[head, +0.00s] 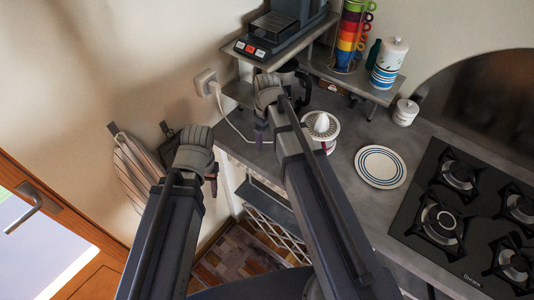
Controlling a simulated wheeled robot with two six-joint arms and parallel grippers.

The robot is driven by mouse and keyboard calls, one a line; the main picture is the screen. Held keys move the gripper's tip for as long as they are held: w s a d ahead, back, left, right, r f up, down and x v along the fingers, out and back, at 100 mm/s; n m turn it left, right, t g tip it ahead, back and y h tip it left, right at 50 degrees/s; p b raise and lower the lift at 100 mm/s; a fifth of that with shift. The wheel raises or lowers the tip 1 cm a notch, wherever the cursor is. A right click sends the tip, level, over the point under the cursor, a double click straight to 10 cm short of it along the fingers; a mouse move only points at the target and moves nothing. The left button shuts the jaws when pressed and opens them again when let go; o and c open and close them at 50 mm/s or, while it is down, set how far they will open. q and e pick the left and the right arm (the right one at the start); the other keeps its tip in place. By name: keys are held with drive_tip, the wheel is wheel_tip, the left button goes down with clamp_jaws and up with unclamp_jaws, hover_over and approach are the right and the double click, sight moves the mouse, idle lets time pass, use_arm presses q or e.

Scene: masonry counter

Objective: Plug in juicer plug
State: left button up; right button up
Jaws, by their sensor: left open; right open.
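The juicer (320,124), white with a ribbed cone on top, stands on the grey counter, partly hidden by my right arm. A white cord (229,123) runs from the wall outlet (203,83) down and along the counter toward the juicer. The plug is too small to make out clearly, though the cord's upper end is at the outlet. My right gripper (262,127) is open over the counter's left part, left of the juicer and below the outlet. My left gripper (212,180) is open and empty, lower and further left, off the counter's edge.
A coffee machine (285,22) stands on a raised shelf, with colored cups (350,35) and a white canister (389,62) to its right. A striped plate (380,167) and gas stove (455,205) occupy the counter's right. Towels (138,170) hang on the left wall by a door.

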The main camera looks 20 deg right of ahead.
sight(267, 157)
use_arm(q)
wheel_tip(267, 157, down, 8)
drive_tip(key=b, duration=0.6)
drive_tip(key=shift+r+b, duration=0.25)
drive_tip(key=shift+b, duration=0.05)
use_arm(e)
wheel_tip(267, 157, down, 8)
drive_tip(key=shift+r, duration=0.25)
